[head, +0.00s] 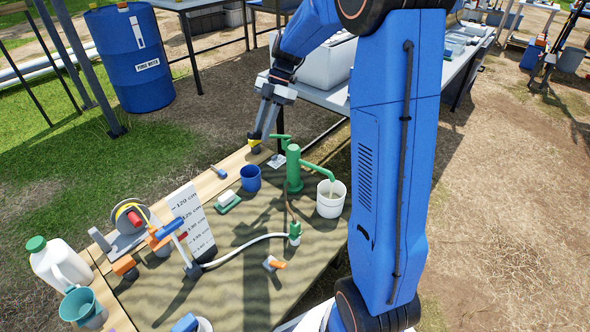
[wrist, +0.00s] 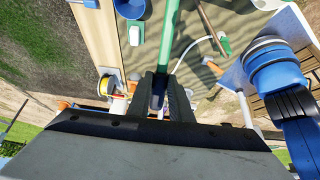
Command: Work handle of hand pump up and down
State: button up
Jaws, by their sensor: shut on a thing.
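The green hand pump (head: 293,168) stands upright near the far edge of the wooden work board. Its green handle (head: 277,137) reaches left from the pump top toward my gripper (head: 258,138). In the wrist view the green handle (wrist: 168,38) runs down the picture to between the fingers of my gripper (wrist: 161,84), which is shut on its dark end. The pump's spout (head: 319,171) points right, over a white bucket (head: 331,205). My gripper partly hides the handle's end in the head view.
A blue cup (head: 250,179) and a green-and-white block (head: 227,202) stand left of the pump. A white hose (head: 245,243) crosses the board to a scale plate (head: 192,222). A white jug (head: 60,265) stands at the near left. A blue barrel (head: 133,62) stands behind on grass.

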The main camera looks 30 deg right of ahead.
jog(key=s+a+f+t+h, duration=0.1)
jog(key=a+f+t+h, duration=0.1)
jog(key=f+h, duration=0.3)
jog(key=shift+s+a+f+h, duration=0.15)
jog(key=shift+a+f+h, duration=0.15)
jog(key=shift+a+f, duration=0.35)
jog(key=shift+d, duration=0.1)
jog(key=o, duration=1)
jog(key=shift+c, duration=0.2)
